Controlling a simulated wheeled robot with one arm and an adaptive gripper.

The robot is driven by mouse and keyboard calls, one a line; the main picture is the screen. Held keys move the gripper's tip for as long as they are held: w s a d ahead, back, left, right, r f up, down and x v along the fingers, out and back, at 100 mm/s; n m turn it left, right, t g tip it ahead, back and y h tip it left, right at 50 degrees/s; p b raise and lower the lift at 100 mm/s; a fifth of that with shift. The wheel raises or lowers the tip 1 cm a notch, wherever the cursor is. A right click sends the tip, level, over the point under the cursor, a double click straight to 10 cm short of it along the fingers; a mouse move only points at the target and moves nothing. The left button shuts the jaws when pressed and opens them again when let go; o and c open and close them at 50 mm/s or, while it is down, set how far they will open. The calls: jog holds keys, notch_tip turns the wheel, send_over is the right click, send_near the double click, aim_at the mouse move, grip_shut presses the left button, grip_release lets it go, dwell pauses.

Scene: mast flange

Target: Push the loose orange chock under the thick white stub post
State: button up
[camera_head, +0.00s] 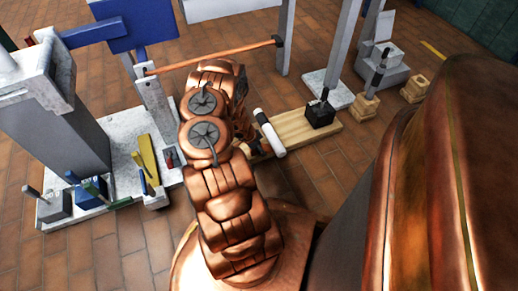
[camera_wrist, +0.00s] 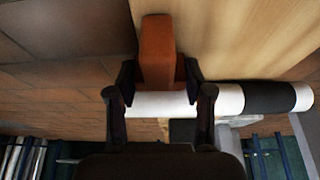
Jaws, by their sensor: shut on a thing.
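The orange chock (camera_wrist: 158,42) is a narrow block between the fingertips of my gripper (camera_wrist: 160,76) in the wrist view. My gripper is shut on it. The thick white stub post (camera_wrist: 228,97), with a black band near its end, runs across the wrist view behind the fingers. The chock's near end appears close to the post; I cannot tell whether they touch.
The wooden board (camera_head: 293,131) carries a black block with a handle (camera_head: 320,113). An orange bar (camera_head: 212,56) spans above, behind my arm. A white base (camera_head: 121,183) with small tools stands to the left. Brick floor (camera_head: 345,165) is open in front of the board.

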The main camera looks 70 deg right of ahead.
jog(key=shift+s+d, duration=0.2)
jog(key=o, duration=1.3)
jog(key=shift+v, duration=6.05)
